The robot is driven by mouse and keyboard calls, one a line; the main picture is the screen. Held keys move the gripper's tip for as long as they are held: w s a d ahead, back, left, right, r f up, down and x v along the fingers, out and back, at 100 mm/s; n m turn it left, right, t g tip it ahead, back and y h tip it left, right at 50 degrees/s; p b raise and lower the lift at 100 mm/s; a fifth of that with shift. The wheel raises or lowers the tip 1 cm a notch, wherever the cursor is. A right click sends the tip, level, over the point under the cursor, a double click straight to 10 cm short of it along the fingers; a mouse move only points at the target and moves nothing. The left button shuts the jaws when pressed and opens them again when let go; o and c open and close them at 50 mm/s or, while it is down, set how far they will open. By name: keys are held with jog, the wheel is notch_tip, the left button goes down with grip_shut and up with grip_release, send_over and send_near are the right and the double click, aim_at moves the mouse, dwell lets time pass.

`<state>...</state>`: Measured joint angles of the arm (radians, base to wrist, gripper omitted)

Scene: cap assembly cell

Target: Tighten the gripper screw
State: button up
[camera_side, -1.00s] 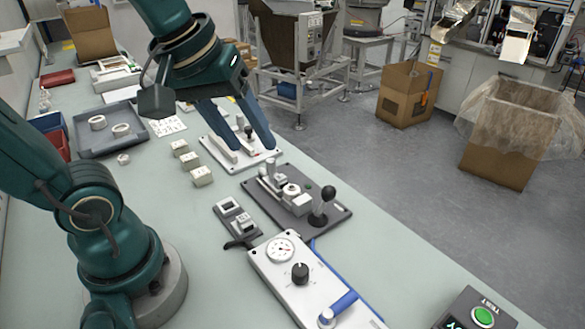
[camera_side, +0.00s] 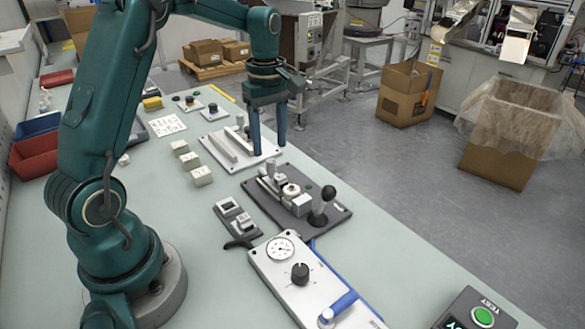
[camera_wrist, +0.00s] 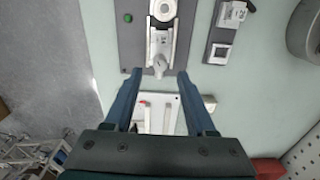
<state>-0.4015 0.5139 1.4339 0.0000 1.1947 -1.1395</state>
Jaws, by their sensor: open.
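The dark grey fixture plate (camera_side: 330,213) lies mid-table and carries a clamp with a light round part (camera_side: 291,189) and a black ball lever (camera_side: 328,193). A small grey upright screw (camera_side: 271,166) stands at the clamp's far end; I take it as the gripper screw. It also shows in the wrist view (camera_wrist: 160,66). My gripper (camera_side: 270,149) points down just above and beyond that end. In the wrist view my gripper (camera_wrist: 159,73) is open and empty, with one finger on each side of the screw's line, apart from it.
A white plate with rails (camera_side: 218,147) lies behind the fixture. Small beige blocks (camera_side: 202,176) and a grey two-part holder (camera_side: 236,218) are to the left. A white panel with dial and black knob (camera_side: 282,262) is in front. A red bin (camera_side: 36,155) stands far left.

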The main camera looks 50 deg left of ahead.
aim_at(271, 160)
jog(key=shift+f, duration=2)
grip_shut()
